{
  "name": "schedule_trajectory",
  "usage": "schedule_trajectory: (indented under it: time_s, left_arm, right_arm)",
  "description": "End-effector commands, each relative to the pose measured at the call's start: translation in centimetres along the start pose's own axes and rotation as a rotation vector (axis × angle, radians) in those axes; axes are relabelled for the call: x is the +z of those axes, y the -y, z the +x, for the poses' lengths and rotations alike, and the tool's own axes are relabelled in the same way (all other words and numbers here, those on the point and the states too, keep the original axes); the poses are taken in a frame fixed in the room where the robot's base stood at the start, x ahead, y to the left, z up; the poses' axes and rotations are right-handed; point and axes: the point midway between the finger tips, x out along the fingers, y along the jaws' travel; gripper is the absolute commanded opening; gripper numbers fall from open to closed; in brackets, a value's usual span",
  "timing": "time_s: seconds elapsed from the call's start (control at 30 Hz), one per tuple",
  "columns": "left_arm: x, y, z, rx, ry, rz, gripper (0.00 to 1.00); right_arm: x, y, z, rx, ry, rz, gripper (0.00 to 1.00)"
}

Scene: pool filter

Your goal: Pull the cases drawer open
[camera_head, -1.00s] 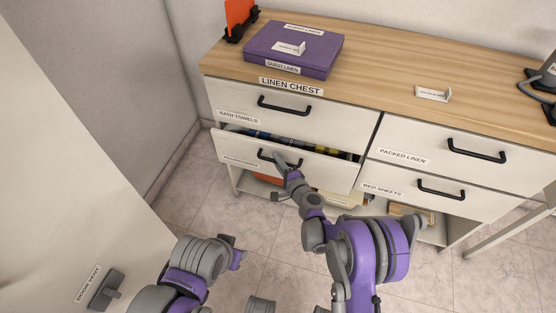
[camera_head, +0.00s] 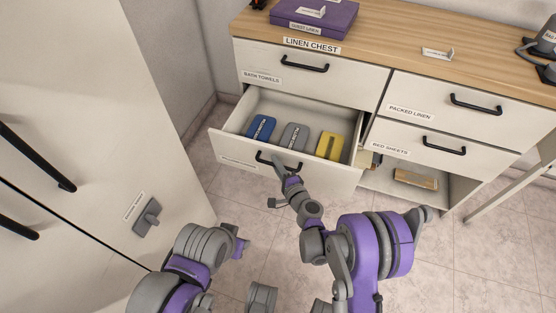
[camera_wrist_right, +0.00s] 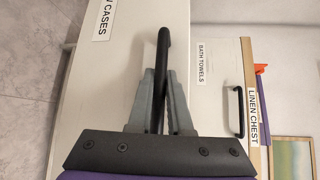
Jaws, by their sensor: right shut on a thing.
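The cases drawer (camera_head: 235,147), the lower left drawer of the linen chest, is pulled well out. A blue folded item (camera_head: 262,128), a grey one (camera_head: 294,136) and a yellow one (camera_head: 331,146) lie inside it. Its front also shows in the right wrist view (camera_wrist_right: 88,95), with a label whose visible end reads "CASES". My right gripper (camera_head: 279,160) is shut on the drawer's black handle (camera_wrist_right: 163,55), with one finger on each side of it. My left gripper (camera_head: 240,247) is low at the left, apart from the chest; its fingers are too small to read.
The bath towels drawer (camera_head: 262,65) above is closed, as are the packed linen (camera_head: 425,92) and bed sheets (camera_head: 400,133) drawers. A purple box (camera_head: 315,17) sits on the top. A white cabinet (camera_head: 90,100) with black handles stands at left. Tiled floor (camera_head: 470,260) is free at right.

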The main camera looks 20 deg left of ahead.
Motion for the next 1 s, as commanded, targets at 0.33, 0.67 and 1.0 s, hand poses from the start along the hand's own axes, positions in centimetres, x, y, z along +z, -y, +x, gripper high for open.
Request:
schedule_trajectory:
  time_s: [0.33, 0.67, 1.0]
  left_arm:
    - [-0.01, 0.0, 0.03, 0.0, 0.0, 0.0, 0.4]
    - [0.0, 0.0, 0.03, 0.0, 0.0, 0.0, 0.4]
    - [0.0, 0.0, 0.02, 0.0, 0.0, 0.0, 0.4]
  right_arm:
    - [0.6, -0.16, -0.75, 0.0, -0.002, 0.001, 0.0]
    - [0.6, -0.17, -0.75, 0.0, -0.002, 0.001, 0.21]
    - [0.66, -0.18, -0.79, 0.0, -0.001, 0.001, 0.29]
